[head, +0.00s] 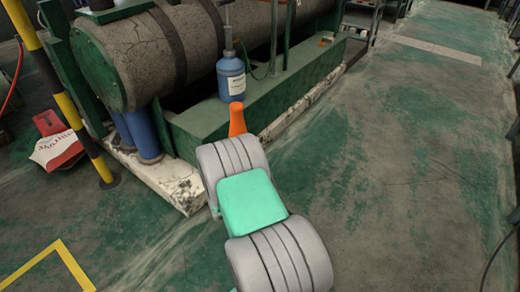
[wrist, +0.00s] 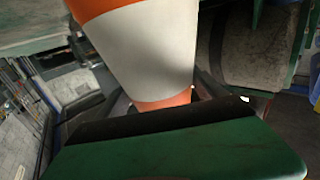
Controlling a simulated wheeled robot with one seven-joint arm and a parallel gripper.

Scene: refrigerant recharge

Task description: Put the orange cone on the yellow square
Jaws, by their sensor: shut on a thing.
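The orange cone (head: 237,120) shows only as an orange tip beyond my arm in the head view; the arm hides the rest. In the wrist view the cone (wrist: 145,50) is close up, orange with a broad white band, and tilted in the picture. My gripper (wrist: 165,118) is shut on it, with a dark pad and green finger across the lower picture. My gripper is hidden behind the arm in the head view. The yellow square (head: 75,265) is a painted outline on the floor at the lower left, cut off by the picture edge.
A blue bottle (head: 231,78) stands on a green ledge (head: 310,85) behind the cone tip. A yellow-black post (head: 70,110) and a red-white bag (head: 55,148) are at left. The right floor is open.

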